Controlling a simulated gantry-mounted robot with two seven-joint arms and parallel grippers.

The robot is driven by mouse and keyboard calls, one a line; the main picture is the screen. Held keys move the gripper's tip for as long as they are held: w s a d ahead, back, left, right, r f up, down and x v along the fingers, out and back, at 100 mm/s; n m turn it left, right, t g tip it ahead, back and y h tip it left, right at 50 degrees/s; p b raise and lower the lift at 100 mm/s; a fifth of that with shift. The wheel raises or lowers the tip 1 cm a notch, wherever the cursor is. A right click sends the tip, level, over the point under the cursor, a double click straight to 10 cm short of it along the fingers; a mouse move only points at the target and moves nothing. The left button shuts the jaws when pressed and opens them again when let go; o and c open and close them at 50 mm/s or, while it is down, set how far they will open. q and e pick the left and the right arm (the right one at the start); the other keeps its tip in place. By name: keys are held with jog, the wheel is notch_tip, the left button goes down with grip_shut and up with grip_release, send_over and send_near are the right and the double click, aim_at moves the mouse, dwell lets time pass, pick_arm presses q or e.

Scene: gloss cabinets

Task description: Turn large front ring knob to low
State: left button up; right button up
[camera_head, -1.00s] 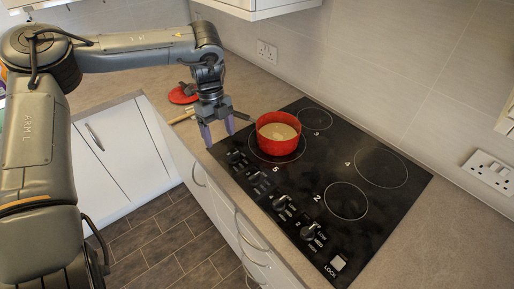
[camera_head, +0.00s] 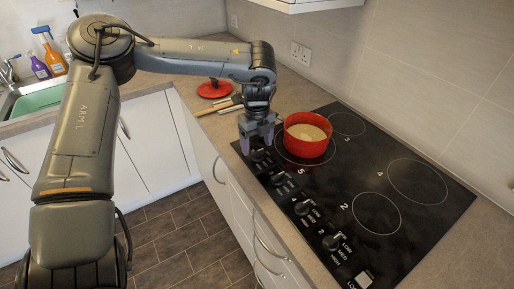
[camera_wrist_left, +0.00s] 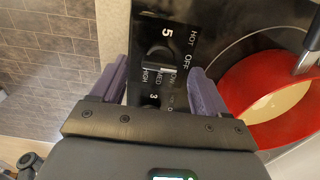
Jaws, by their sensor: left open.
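The black hob (camera_head: 420,235) has a row of dark knobs along its front edge. My left gripper (camera_head: 258,149) is open and points down over the knob nearest the hob's left corner. In the left wrist view its two purple fingers (camera_wrist_left: 160,82) stand on either side of a dark knob (camera_wrist_left: 162,57), by the markings 5, OFF, HOT, MED and HIGH. Whether the fingers touch it, I cannot tell. The other knobs, including one near the right end (camera_head: 331,241), stand clear of the gripper. My right gripper is not in view.
A red pot (camera_head: 296,147) with pale contents stands on the front-left ring, close beside the gripper; a handle shows in the wrist view. A red lid (camera_head: 214,88) and utensils lie on the counter behind. A sink (camera_head: 38,100) and bottles are at far left.

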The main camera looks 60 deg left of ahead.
aim_at(258, 154)
pick_arm(q)
jog(key=shift+f, duration=1.1)
jog(key=c, duration=1.1)
jog(key=shift+o, duration=0.2)
jog(key=shift+r+m, duration=0.1)
jog(key=shift+m, duration=0.2)
jog(key=m+p, duration=0.1)
jog(key=m, duration=0.2)
jog(key=shift+w+m+p, duration=0.15)
jog(key=shift+m+p, duration=0.15)
jog(key=shift+m, duration=1.7)
jog(key=shift+d, duration=0.1)
